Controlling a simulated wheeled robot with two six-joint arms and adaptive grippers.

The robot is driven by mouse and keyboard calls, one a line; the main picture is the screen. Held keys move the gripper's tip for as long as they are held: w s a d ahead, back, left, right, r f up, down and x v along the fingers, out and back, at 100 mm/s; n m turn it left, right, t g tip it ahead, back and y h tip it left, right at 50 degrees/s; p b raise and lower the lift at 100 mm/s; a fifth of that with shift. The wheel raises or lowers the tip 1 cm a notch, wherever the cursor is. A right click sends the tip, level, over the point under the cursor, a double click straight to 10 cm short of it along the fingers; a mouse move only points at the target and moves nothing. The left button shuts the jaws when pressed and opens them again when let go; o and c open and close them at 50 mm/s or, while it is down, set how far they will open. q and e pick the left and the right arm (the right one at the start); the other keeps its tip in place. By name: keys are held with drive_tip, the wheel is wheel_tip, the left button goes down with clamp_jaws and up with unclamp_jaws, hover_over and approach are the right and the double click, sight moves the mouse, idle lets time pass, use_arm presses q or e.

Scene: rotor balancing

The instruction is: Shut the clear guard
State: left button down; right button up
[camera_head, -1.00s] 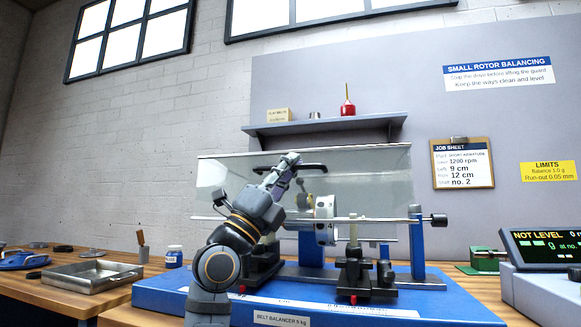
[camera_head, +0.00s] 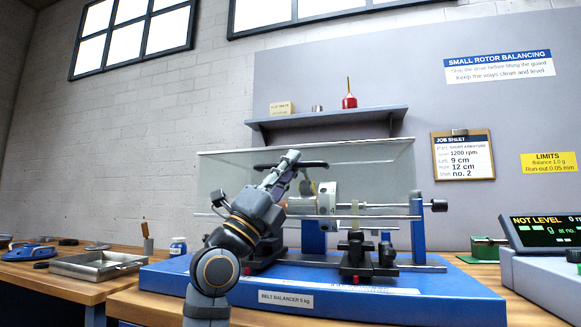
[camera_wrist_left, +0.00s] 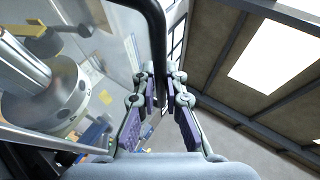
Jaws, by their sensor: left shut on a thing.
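The clear guard (camera_head: 385,165) is a see-through cover over the blue belt balancer (camera_head: 450,292). Its top edge lies above the rotor (camera_head: 327,198), a pale cylinder on a thin shaft. A black bar handle (camera_head: 314,165) runs along the guard's front. My left gripper (camera_head: 287,160) is shut on this handle. The left wrist view shows the handle (camera_wrist_left: 155,30) between the fingers (camera_wrist_left: 162,88), with the rotor (camera_wrist_left: 58,100) behind the clear panel. My left arm hides part of the guard's front and the base. Whether the guard is fully down is unclear. My right gripper is out of view.
A metal tray (camera_head: 95,265) and a blue-lidded jar (camera_head: 178,246) are on the left bench. A display unit (camera_head: 545,240) stands at right. A shelf (camera_head: 330,118) with a red bottle (camera_head: 349,100) hangs behind the guard.

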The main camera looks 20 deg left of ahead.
use_arm(q)
drive_tip(key=shift+d+f, duration=0.1)
drive_tip(key=shift+f, duration=0.15)
drive_tip(key=c, duration=1.4)
unclamp_jaws()
drive_tip(key=shift+r, duration=0.1)
drive_tip(key=v, duration=1.2)
